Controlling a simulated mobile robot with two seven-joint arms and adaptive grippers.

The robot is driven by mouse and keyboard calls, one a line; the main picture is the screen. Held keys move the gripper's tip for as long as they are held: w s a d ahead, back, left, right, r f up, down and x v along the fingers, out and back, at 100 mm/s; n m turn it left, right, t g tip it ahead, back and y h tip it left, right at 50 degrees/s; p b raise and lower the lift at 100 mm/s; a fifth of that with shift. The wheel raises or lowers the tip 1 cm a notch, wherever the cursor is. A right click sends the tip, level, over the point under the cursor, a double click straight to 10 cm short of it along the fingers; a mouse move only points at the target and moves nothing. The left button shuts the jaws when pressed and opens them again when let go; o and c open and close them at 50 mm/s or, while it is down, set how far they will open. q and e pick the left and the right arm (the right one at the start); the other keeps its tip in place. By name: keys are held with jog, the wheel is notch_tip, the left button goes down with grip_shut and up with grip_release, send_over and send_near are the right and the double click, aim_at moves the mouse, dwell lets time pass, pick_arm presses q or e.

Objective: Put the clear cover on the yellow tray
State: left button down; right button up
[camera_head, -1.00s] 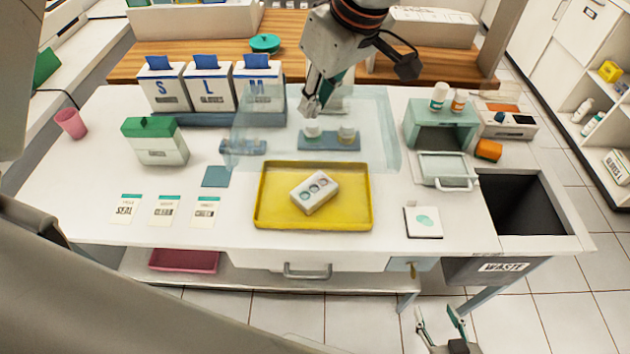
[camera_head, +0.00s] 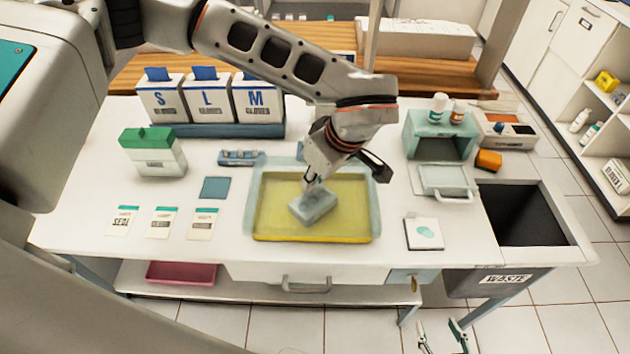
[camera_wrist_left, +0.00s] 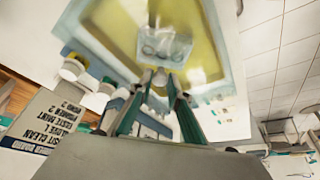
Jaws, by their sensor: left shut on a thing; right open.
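The clear cover (camera_head: 256,178) is a see-through bluish box lid over the yellow tray (camera_head: 310,239). Its rim reaches a little past the tray at the back and sides; I cannot tell whether it rests on the tray or hovers just above. My right gripper (camera_head: 441,338) is open and empty, low in front of the table, partly cut off.
Glove boxes (camera_head: 208,98) and a green-lidded box (camera_head: 153,152) stand at the left. Three cards (camera_head: 162,223) lie left of the tray, a white pad (camera_head: 423,233) to its right. A waste opening (camera_head: 522,213) and teal unit (camera_head: 440,135) are further right.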

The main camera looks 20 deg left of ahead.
pick_arm(q)
jog(key=shift+f, duration=0.8)
pick_arm(e)
jog(key=shift+f, duration=0.15)
pick_arm(q)
jog(key=shift+f, duration=0.2)
jog(key=c, duration=1.9)
grip_release()
pick_arm(e)
jog(key=shift+s+f, duration=0.15)
jog(key=shift+f, duration=0.05)
